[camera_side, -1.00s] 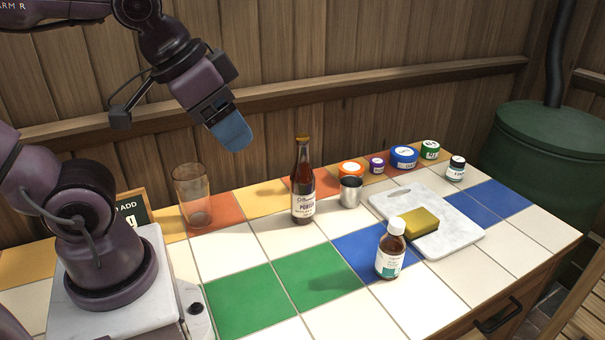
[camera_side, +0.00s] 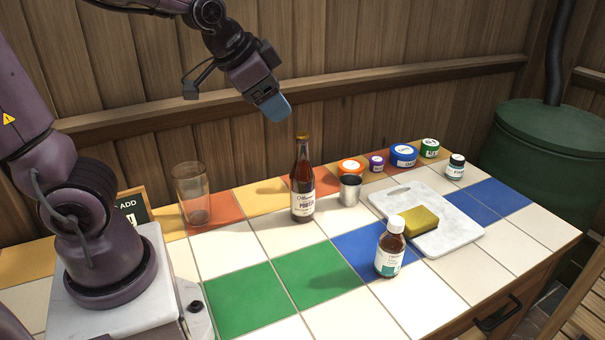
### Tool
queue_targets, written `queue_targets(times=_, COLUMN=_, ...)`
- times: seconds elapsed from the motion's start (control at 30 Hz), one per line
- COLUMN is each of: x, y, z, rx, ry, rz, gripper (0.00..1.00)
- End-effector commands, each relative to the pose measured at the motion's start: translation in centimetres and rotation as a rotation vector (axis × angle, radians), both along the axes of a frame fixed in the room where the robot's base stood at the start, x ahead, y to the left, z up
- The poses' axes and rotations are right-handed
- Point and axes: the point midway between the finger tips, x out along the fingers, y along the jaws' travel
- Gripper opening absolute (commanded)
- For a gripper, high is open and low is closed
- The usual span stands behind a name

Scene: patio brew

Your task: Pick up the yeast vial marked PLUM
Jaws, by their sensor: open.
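A small purple container (camera_side: 376,164) stands in the back row between an orange and a blue one; its lettering is too small to read, so I cannot tell whether it is marked PLUM. A small dark-capped jar (camera_side: 455,168) with a pale label stands at the right end, its label also unreadable. My gripper (camera_side: 276,109), with blue fingers, is open and empty. It is in the air above and left of the purple container, near the brown bottle's top in the picture, well apart from the containers.
Orange (camera_side: 350,169), blue (camera_side: 403,157) and green (camera_side: 429,148) containers flank the purple one. A marble board (camera_side: 452,233) carries a sponge (camera_side: 419,222); a brown medicine bottle (camera_side: 390,250) stands in front.

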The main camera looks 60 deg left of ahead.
Motion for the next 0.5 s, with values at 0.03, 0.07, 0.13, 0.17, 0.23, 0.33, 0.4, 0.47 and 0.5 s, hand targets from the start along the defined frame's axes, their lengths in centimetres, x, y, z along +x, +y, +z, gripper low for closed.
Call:
queue_targets(times=0.03, x=1.0, y=1.8, z=-1.8, rx=0.066, ry=0.009, rz=-0.022, gripper=0.65)
queue_targets(times=0.07, x=1.6, y=3.0, z=-2.7, rx=0.116, ry=0.006, rz=-0.039, gripper=0.65)
queue_targets(times=0.13, x=2.6, y=6.0, z=-4.7, rx=0.259, ry=0.008, rz=-0.088, gripper=0.65)
queue_targets(times=0.17, x=2.9, y=7.3, z=-5.4, rx=0.327, ry=0.012, rz=-0.112, gripper=0.65)
queue_targets(times=0.23, x=3.3, y=10.4, z=-6.8, rx=0.502, ry=0.031, rz=-0.175, gripper=0.65)
queue_targets(times=0.33, x=3.2, y=14.4, z=-7.4, rx=0.780, ry=0.077, rz=-0.288, gripper=0.65)
queue_targets(times=0.4, x=3.0, y=16.7, z=-7.0, rx=0.991, ry=0.123, rz=-0.384, gripper=0.65)
queue_targets(times=0.47, x=2.9, y=18.3, z=-6.0, rx=1.176, ry=0.168, rz=-0.476, gripper=0.65)
queue_targets(times=0.5, x=2.9, y=19.0, z=-5.1, rx=1.293, ry=0.198, rz=-0.536, gripper=0.65)
